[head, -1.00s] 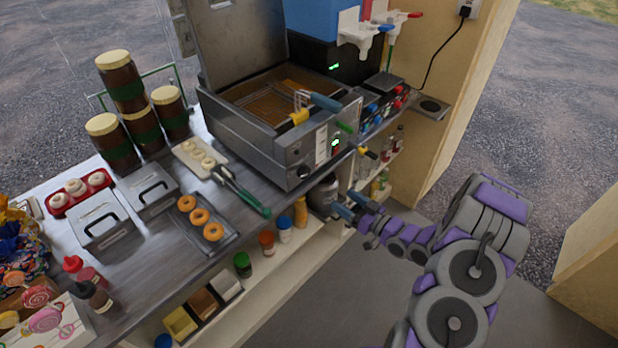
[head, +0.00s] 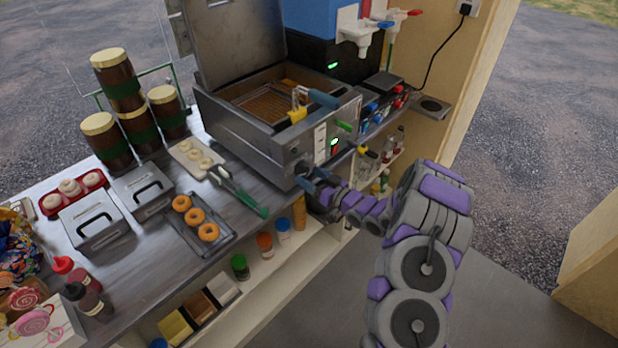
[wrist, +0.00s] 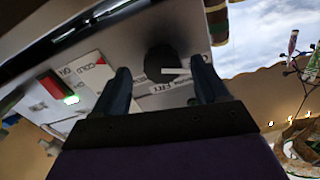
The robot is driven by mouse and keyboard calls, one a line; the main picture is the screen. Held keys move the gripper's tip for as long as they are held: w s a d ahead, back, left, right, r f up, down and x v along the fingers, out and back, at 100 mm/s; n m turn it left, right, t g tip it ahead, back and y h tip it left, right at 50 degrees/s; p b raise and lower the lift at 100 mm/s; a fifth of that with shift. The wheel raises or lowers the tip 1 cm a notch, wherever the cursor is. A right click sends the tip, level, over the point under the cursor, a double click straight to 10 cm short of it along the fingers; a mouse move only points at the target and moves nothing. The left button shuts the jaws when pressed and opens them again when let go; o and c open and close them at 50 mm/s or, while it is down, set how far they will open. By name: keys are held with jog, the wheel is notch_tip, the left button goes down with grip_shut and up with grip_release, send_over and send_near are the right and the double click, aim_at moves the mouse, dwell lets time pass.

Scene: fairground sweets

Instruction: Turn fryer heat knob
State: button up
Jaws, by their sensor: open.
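The fryer (head: 262,139) is a steel box with its lid raised, standing on the counter. Its heat knob (wrist: 160,62) is round and black with a white pointer mark, and shows on the front panel in the wrist view. My gripper (wrist: 160,85) is open, with its two dark fingers on either side of the knob in the picture. I cannot tell whether the fingers touch the knob. In the head view my gripper (head: 309,179) is at the fryer's front lower corner, and the knob is mostly hidden there.
A green light and red switch (wrist: 58,90) sit left of the knob in the wrist view. Basket handles (head: 322,99) stick out over the fryer's front edge. Tongs (head: 238,190) and a tray of doughnuts (head: 226,238) lie on the counter. The floor in front is clear.

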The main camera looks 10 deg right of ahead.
jog(key=shift+x, duration=0.75)
jog(key=shift+a, duration=0.1)
jog(key=c, duration=1.1)
